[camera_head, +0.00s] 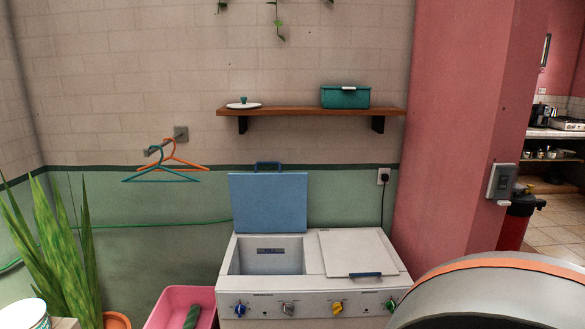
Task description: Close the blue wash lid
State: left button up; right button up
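The blue wash lid (269,203) stands open and upright at the back left of the white twin-tub washing machine (311,310). A dark blue handle (268,165) is on the lid's top edge. The open wash tub (266,258) lies in front of the lid, and I see no clothes in its visible part. The white lid (358,252) on the right side of the machine lies flat and closed, with a blue handle at its front edge. Neither of my grippers is in view.
A pink basin (181,307) sits left of the machine, beside a potted plant (62,250). A large rounded grey object with an orange band (500,287) fills the lower right. A wooden shelf (310,111) and hangers (165,163) are on the wall above.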

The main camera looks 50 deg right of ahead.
aim_at(262, 202)
jog(key=z, duration=1.4)
